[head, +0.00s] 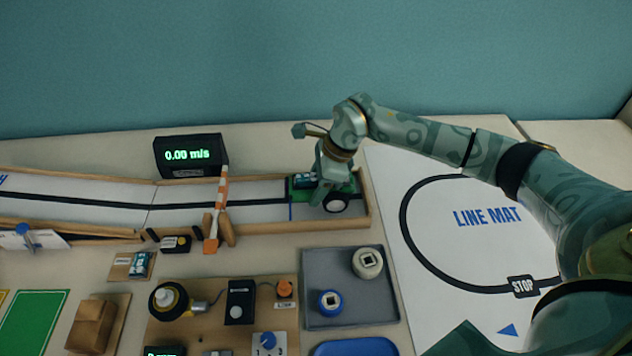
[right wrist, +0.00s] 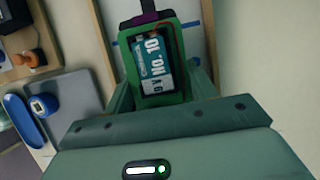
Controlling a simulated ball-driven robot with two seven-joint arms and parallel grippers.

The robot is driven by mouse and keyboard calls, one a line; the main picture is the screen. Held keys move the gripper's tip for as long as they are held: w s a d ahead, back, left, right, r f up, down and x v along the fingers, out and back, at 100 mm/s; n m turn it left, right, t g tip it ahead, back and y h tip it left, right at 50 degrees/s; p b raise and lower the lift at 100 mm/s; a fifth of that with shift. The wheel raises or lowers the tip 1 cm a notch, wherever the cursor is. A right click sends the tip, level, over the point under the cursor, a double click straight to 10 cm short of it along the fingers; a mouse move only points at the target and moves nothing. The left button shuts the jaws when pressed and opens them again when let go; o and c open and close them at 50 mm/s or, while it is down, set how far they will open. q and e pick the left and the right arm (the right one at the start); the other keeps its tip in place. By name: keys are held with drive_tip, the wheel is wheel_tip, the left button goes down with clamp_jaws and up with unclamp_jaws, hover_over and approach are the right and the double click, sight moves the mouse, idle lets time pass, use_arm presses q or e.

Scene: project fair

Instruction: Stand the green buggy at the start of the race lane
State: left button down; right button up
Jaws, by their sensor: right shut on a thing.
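The green buggy (head: 341,190) is at the right end of the race lane (head: 262,211), inside its wooden walls, with a dark wheel showing on the near side. A battery with "NO. 10" lettering sits on its top in the right wrist view, where the green body (right wrist: 163,98) lies between my fingers. My right gripper (head: 332,181) reaches down from above and is shut on the buggy. A blue line crosses the lane by the buggy's left end. I cannot tell whether the wheels touch the lane floor. My left gripper is not in view.
An orange-and-white striped barrier (head: 218,205) stands across the lane left of the buggy. A speed display (head: 189,155) reading 0.00 m/s stands behind. A grey tray (head: 349,310) with two spools is in front, and the line mat (head: 480,245) lies to the right.

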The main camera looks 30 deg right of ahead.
drive_tip(key=shift+f, duration=0.4)
idle(1.4)
drive_tip(key=o, duration=0.9)
use_arm(q)
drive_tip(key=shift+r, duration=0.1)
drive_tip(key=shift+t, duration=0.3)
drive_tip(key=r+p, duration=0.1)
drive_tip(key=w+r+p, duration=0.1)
drive_tip(key=p, duration=0.1)
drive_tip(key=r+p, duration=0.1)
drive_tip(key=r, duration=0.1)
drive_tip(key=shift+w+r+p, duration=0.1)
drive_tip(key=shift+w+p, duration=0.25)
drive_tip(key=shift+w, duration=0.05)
use_arm(e)
drive_tip(key=v, duration=1.6)
drive_tip(key=shift+r, duration=0.2)
